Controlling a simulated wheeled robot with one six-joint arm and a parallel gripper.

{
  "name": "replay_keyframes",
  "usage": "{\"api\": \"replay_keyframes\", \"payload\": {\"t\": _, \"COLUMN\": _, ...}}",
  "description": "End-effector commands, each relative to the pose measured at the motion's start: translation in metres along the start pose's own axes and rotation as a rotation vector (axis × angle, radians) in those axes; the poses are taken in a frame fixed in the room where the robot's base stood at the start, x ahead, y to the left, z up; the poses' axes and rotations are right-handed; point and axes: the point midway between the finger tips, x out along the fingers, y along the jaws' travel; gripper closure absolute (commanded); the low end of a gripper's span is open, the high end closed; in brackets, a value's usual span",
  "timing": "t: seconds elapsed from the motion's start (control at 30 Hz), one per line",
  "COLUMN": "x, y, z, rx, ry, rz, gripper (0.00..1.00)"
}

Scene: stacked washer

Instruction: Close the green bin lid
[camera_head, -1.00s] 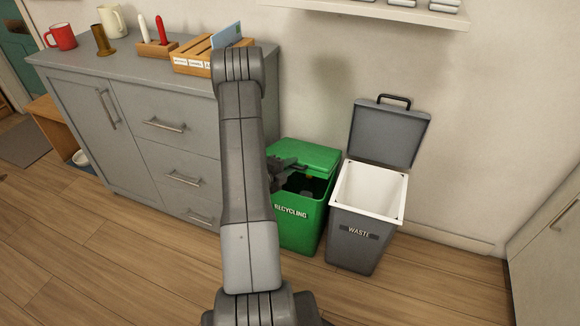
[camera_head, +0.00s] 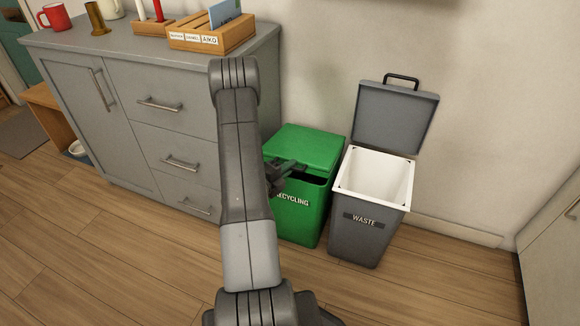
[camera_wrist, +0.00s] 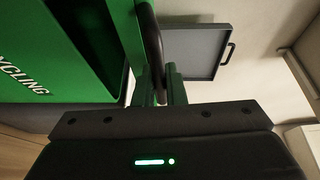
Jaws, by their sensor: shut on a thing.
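The green recycling bin (camera_head: 305,217) stands beside the cabinet. Its green lid (camera_head: 308,145) is tilted down over the top, with a dark gap left along the front. My gripper (camera_head: 292,167) is at the lid's front edge, partly hidden behind my arm. In the wrist view, the fingers of my gripper (camera_wrist: 160,82) are shut on the lid's dark curved handle (camera_wrist: 150,40). The bin's front (camera_wrist: 35,75) shows at the left of that view.
A grey waste bin (camera_head: 362,232) stands close on the right, its grey lid (camera_head: 395,118) raised against the wall. A grey cabinet (camera_head: 90,120) with drawers is on the left. Wooden floor (camera_head: 120,260) in front is clear.

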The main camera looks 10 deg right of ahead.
Motion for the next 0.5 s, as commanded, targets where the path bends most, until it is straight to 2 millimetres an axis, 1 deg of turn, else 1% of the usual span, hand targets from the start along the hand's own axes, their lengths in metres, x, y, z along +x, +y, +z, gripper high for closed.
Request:
{"api": "replay_keyframes", "payload": {"t": 0.03, "x": -0.002, "y": 0.017, "z": -0.001, "rx": 0.000, "ry": -0.002, "rz": -0.008, "gripper": 1.00}}
{"api": "replay_keyframes", "payload": {"t": 0.2, "x": -0.006, "y": 0.053, "z": -0.002, "rx": 0.003, "ry": -0.002, "rz": -0.012, "gripper": 1.00}}
{"api": "replay_keyframes", "payload": {"t": 0.3, "x": -0.007, "y": 0.064, "z": -0.003, "rx": 0.004, "ry": -0.002, "rz": -0.012, "gripper": 1.00}}
{"api": "replay_keyframes", "payload": {"t": 0.5, "x": -0.007, "y": 0.069, "z": -0.003, "rx": 0.004, "ry": -0.002, "rz": -0.009, "gripper": 1.00}}
